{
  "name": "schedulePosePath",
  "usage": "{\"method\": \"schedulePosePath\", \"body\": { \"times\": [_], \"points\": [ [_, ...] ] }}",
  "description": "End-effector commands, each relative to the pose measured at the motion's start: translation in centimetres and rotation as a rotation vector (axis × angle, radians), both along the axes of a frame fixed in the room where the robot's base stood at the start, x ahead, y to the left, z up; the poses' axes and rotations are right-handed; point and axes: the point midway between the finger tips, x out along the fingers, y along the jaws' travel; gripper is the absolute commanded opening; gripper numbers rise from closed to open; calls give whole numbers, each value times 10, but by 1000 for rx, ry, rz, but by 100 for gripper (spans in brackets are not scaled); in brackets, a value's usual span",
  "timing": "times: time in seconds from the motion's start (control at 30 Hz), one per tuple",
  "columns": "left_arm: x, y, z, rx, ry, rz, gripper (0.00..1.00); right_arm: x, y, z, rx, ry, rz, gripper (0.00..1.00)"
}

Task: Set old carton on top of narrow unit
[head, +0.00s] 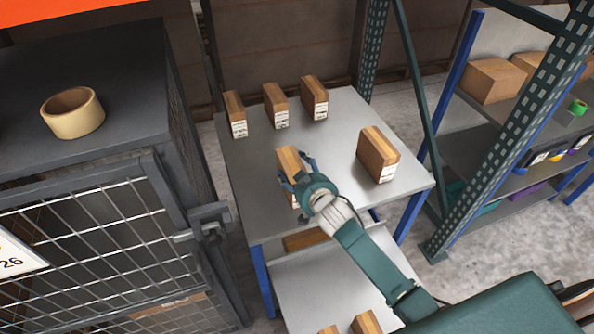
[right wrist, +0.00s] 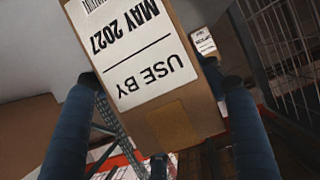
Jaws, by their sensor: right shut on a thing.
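Several brown cartons stand on the grey top of a blue-legged metal unit (head: 330,125). My right gripper (head: 298,178) is shut on a carton (head: 288,160) near the front left of that top. The right wrist view shows the held carton (right wrist: 165,70) between both fingers, its white label reading "USE BY MAY 2027", upside down in the picture. I cannot tell whether it touches the surface. A larger carton (head: 378,153) stands to its right. Three others stand behind: left (head: 235,112), middle (head: 275,104) and right (head: 314,96). Their dates are unreadable. My left gripper is out of view.
A dark mesh cage (head: 90,220) stands close on the left, with a tape roll (head: 73,112) on top. A lower shelf (head: 320,290) holds more cartons. A green upright (head: 490,140) and a stocked rack stand right. The unit's top is bare between its cartons.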

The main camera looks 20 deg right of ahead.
Motion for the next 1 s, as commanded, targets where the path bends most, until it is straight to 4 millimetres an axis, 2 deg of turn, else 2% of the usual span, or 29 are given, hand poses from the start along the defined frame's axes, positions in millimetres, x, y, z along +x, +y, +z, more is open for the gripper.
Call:
{"method": "schedulePosePath", "body": {
  "times": [0.1,0.13,0.2,0.53,0.63,0.77,1.0],
  "points": [
    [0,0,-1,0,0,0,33,1,0,1,1,-5,1,22],
    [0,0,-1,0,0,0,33,0,0,-1,0,0,0,69],
    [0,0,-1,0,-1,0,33,0,0,-1,0,0,0,83],
    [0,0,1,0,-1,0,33,0,0,1,-1,0,0,84],
    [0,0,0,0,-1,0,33,-7,0,2,0,0,0,84],
    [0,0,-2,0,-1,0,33,-25,0,9,0,0,1,84],
    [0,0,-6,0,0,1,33,-73,-2,29,0,0,1,84]
  ]
}}
